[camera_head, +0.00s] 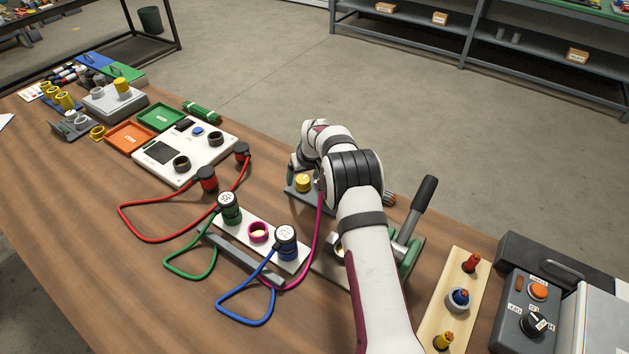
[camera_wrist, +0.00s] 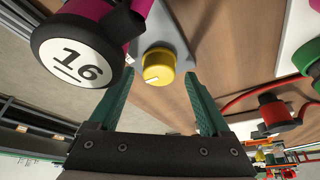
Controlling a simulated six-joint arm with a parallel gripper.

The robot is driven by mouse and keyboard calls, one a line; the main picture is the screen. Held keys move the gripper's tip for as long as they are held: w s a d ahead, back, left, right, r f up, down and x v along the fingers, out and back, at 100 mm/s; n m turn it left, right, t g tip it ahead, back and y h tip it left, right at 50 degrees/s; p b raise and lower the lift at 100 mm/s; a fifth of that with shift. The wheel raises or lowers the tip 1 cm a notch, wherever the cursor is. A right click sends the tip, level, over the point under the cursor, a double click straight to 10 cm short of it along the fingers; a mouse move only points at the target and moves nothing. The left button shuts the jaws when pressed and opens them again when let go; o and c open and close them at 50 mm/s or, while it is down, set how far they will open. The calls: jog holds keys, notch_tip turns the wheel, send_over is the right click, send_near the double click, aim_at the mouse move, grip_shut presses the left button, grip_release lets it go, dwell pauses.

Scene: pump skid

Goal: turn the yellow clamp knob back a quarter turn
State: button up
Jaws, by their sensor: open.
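The yellow clamp knob (camera_head: 303,182) stands on a grey base plate (camera_head: 296,197), partly behind my arm in the head view. In the wrist view the yellow knob (camera_wrist: 158,66) shows a white pointer mark on its face, on a grey plate (camera_wrist: 160,22). My gripper (camera_wrist: 160,84) has green fingers spread apart, with the knob ahead of and between their tips. The fingers do not appear to touch it. In the head view most of the gripper is hidden by my arm.
A plug marked 16 (camera_wrist: 80,52) with a magenta sleeve sits close beside the knob and one finger. A magenta cable (camera_head: 318,240) runs past my arm. A lever clamp (camera_head: 415,215) stands to the right. A plug board (camera_head: 275,243) lies to the lower left.

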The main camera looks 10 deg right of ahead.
jog(key=v, duration=1.5)
jog(key=s+a+r+m+g, duration=0.1)
jog(key=s+r, duration=0.2)
jog(key=s, duration=0.5)
jog(key=s+a+r+m+g, duration=0.1)
jog(key=s+r+m, duration=0.1)
jog(key=s, duration=0.6)
jog(key=shift+a+r, duration=0.35)
jog(key=shift+r, duration=0.55)
jog(key=shift+s, duration=0.1)
jog(key=w+d+f+t+h, duration=0.1)
jog(key=w+f, duration=0.3)
jog(key=w, duration=0.4)
jog(key=w+f+t, duration=0.1)
jog(key=w+f, duration=0.3)
jog(key=w, duration=0.4)
jog(key=shift+n, duration=0.3)
jog(key=x, duration=1.4)
jog(key=shift+w+d+f, duration=0.15)
jog(key=shift+w+f, duration=0.1)
jog(key=shift+w, duration=0.2)
grip_shut()
